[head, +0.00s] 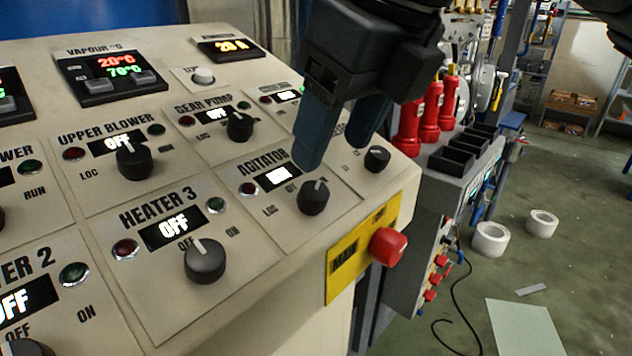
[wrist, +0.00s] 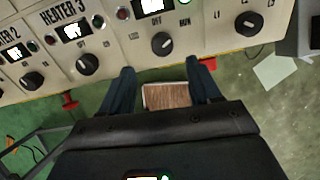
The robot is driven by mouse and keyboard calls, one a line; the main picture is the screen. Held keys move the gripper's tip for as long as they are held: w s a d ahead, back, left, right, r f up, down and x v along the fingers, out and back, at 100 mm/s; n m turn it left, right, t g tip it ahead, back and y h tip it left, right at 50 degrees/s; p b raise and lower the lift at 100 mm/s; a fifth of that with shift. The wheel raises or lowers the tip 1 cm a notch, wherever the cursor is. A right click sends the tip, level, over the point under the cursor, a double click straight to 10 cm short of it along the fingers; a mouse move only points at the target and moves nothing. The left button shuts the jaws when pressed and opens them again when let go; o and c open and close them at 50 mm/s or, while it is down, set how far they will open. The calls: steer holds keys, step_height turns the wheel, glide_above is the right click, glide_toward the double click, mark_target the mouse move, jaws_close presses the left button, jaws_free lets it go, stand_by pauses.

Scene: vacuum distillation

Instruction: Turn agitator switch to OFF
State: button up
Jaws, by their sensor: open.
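The agitator switch (head: 313,198) is a black round knob under the AGITATOR label on the sloped beige panel, with LOC at its left. Its white mark points up and slightly right in the head view. The agitator display (head: 277,176) is too bright to read. In the wrist view the knob (wrist: 163,43) sits between LOC and RUN, just beyond the gap between the fingers. My gripper (head: 335,155) is open and empty, its fingers spread above and behind the knob in the head view. It also shows in the wrist view (wrist: 162,66). No contact with the knob is visible.
The heater 3 knob (head: 205,261), gear pump knob (head: 240,126) and another black knob (head: 377,159) surround the switch. A red button (head: 388,247) on a yellow plate (head: 345,263) juts from the panel's front edge. Floor space is open at the right.

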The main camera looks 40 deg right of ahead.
mark_target(317, 191)
steer(key=shift+p+x, duration=0.7)
steer(key=shift+x, duration=3.2)
steer(key=shift+d, duration=0.15)
steer(key=shift+c, duration=0.2)
steer(key=c, duration=1)
